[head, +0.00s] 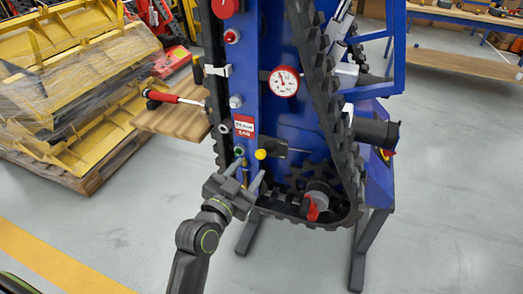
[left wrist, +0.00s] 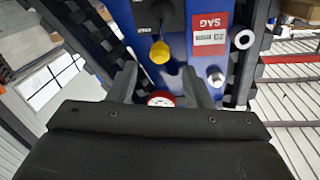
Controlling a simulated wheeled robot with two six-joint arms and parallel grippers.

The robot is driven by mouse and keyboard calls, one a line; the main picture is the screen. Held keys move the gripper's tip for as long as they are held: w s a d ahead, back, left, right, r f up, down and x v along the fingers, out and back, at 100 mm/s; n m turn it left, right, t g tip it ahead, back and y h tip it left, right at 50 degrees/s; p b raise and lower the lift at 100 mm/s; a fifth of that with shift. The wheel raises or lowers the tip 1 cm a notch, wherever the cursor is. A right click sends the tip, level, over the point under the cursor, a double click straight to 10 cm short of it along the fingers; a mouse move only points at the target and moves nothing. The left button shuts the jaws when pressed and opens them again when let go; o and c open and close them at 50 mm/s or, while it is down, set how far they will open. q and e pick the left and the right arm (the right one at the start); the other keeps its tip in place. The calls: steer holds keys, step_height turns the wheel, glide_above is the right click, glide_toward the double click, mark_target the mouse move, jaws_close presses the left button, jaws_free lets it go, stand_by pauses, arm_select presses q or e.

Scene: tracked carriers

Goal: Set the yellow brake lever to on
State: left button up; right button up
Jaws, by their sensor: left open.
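The yellow brake lever shows as a yellow round knob (head: 261,154) beside a small black plate on the lower blue panel. In the left wrist view the yellow knob (left wrist: 160,52) sits at the end of a dark stem, with small lettering too blurred to read beside it. My left gripper (head: 247,173) is open, just below the knob. Its fingers (left wrist: 161,85) stand apart in the left wrist view, with the knob beyond and between them. I see no contact with the knob. My right gripper is not in view.
A red and white label (head: 244,127), a green-ringed button (head: 239,150) and a pressure gauge (head: 284,81) are on the panel. A black track (head: 322,90) runs along its right. A red-tabbed knob (head: 314,205) sits low right.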

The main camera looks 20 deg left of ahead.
mark_target(258, 158)
arm_select(q)
steer(key=w, duration=0.5)
steer(key=w+d, duration=0.1)
steer(key=w, duration=0.1)
steer(key=shift+w+d, duration=0.1)
steer(key=shift+w, duration=0.3)
jaws_close()
